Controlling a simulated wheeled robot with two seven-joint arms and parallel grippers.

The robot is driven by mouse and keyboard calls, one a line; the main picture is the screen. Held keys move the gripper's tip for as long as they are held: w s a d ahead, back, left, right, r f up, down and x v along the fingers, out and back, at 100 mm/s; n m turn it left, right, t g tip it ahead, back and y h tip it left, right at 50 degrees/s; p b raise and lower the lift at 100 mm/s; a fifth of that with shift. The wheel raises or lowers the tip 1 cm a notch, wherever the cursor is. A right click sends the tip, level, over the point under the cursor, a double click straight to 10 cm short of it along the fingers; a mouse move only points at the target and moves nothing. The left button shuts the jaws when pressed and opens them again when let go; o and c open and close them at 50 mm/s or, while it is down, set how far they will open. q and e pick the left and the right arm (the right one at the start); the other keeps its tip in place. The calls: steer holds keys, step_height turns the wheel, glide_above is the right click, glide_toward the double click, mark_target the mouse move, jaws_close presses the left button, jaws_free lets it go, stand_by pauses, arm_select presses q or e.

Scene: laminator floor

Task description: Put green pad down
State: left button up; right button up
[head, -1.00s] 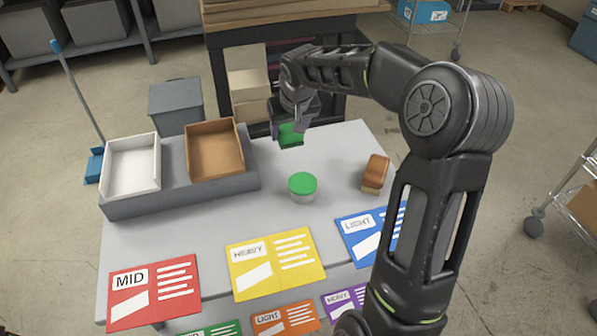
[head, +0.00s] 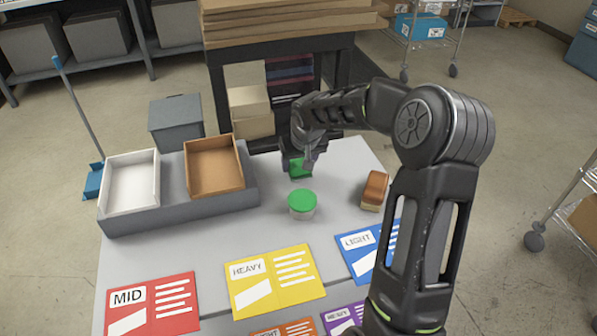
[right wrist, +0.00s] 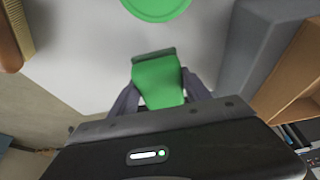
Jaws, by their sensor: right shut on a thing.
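The green pad (head: 300,168) is a small green block behind the round green-lidded tub on the grey table. My right gripper (head: 304,163) is shut on it, low at the far part of the table. In the right wrist view the green pad (right wrist: 158,82) sits between the fingers of my right gripper (right wrist: 160,92). Whether the pad touches the table is hard to tell. The round green-lidded tub (head: 302,204) stands just in front of it, apart from it. My left gripper is not in view.
A brush with a brown top (head: 374,190) stands to the right. A white tray (head: 130,204) and a brown tray (head: 214,192) sit in a grey holder (head: 180,212) at left. Red (head: 152,304), yellow (head: 275,280) and blue (head: 369,250) cards lie in front. Bare table lies between them.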

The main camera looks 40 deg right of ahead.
steer(key=shift+f, duration=1.85)
steer(key=shift+f, duration=0.15)
steer(key=o, duration=1.5)
steer(key=shift+r, duration=0.25)
steer(key=v, duration=1.2)
steer(key=shift+a+b, duration=0.1)
steer(key=shift+b, duration=0.2)
